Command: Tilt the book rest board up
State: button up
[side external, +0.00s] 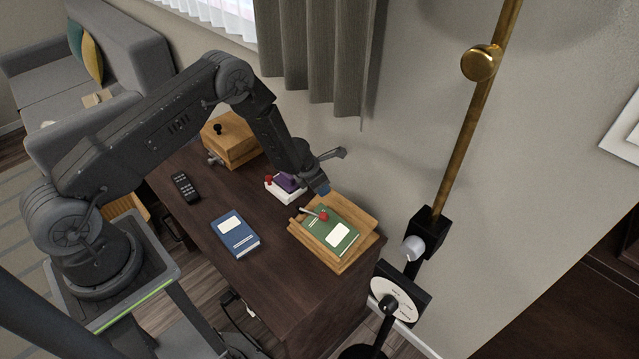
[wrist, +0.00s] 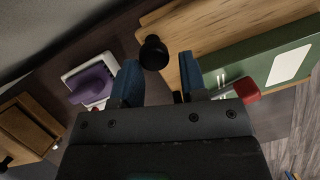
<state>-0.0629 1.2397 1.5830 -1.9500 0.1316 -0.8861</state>
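The wooden book rest board (side external: 363,214) lies low, close to flat, at the near right end of the dark cabinet, with a green book (side external: 345,238) on it. A red knob (side external: 323,216) shows at the book's upper left edge. In the wrist view, the board (wrist: 225,30) and green book (wrist: 275,62) are at the upper right. A black knob (wrist: 153,50) shows at the board's edge, just beyond the gap between my blue fingertips. My gripper (side external: 321,188) is above the board's far edge. It is open (wrist: 160,82), with nothing visibly held.
A blue book (side external: 236,235), a black remote (side external: 185,187) and a wooden box with a black knob (side external: 231,140) are on the dark cabinet top (side external: 205,215). A white base with a purple part (side external: 286,187) is close beside my gripper. The wall and curtain (side external: 320,60) stand behind.

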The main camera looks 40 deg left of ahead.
jog(key=shift+r, duration=0.15)
jog(key=v, duration=1.3)
jog(key=shift+s+r, duration=0.2)
